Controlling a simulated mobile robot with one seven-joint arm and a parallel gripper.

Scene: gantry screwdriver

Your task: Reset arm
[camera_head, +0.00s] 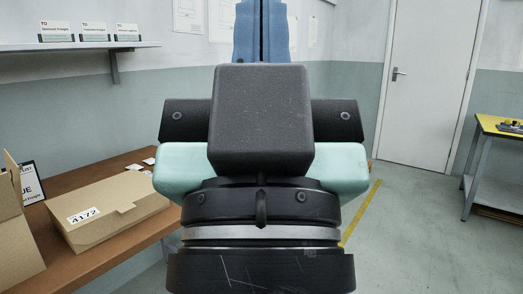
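My own arm (261,125) fills the middle of the head view, seen close up. It shows a rounded black block, mint-coloured sides, and black and silver rings below. A blue part (247,32) with a dark seam down its middle rises behind the black block and runs out of the top of the frame. I cannot tell whether this blue part belongs to my gripper. No fingertips can be made out, and no held object shows. No screwdriver is in view.
A brown table (98,262) at left holds a closed cardboard box (120,207) marked 4172 and an open box (14,235). A shelf (80,46) hangs above. A yellow-topped table (492,124) stands at right. The floor (415,245) at right is clear, before a door (428,80).

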